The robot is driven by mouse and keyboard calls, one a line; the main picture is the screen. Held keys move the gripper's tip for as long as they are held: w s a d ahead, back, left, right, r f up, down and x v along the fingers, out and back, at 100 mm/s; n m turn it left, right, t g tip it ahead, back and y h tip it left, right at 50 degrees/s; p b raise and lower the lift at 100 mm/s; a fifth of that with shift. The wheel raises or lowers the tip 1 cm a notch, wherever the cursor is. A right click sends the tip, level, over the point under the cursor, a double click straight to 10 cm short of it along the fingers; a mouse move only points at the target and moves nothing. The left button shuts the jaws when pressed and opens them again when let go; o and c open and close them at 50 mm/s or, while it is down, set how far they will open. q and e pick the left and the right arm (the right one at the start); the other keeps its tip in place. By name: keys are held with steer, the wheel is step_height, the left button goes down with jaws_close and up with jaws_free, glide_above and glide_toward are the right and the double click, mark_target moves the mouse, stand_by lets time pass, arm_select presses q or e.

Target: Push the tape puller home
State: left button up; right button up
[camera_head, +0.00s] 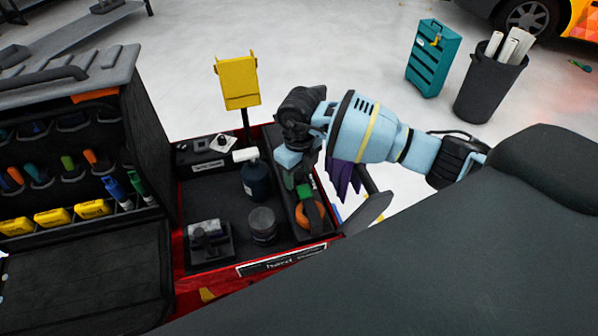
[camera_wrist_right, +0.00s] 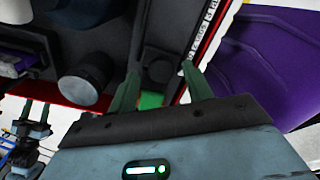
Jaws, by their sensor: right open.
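My right gripper (camera_head: 303,188) points down over the narrow right-hand compartment of the red-edged cart. In the right wrist view its two green fingers (camera_wrist_right: 160,88) are apart, with nothing clearly held. A small green part (camera_wrist_right: 151,100) shows low between them. In the head view an orange ring-shaped piece (camera_head: 311,214) with green beside it lies in that compartment, just below the fingers. I cannot tell for sure whether this is the tape puller. Whether the fingers touch it is hidden. A small gripper-like shape (camera_wrist_right: 35,130) at the left of the wrist view may be my left gripper; its state is unclear.
A yellow box (camera_head: 238,82) stands behind. A tool cabinet (camera_head: 85,170) is at left; a dark panel (camera_head: 440,260) fills the right foreground.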

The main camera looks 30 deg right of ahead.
mark_target(298, 177)
step_height(298, 177, up, 8)
steer(key=shift+f, duration=0.1)
stand_by(0.4)
steer(key=shift+a, duration=0.1)
stand_by(0.4)
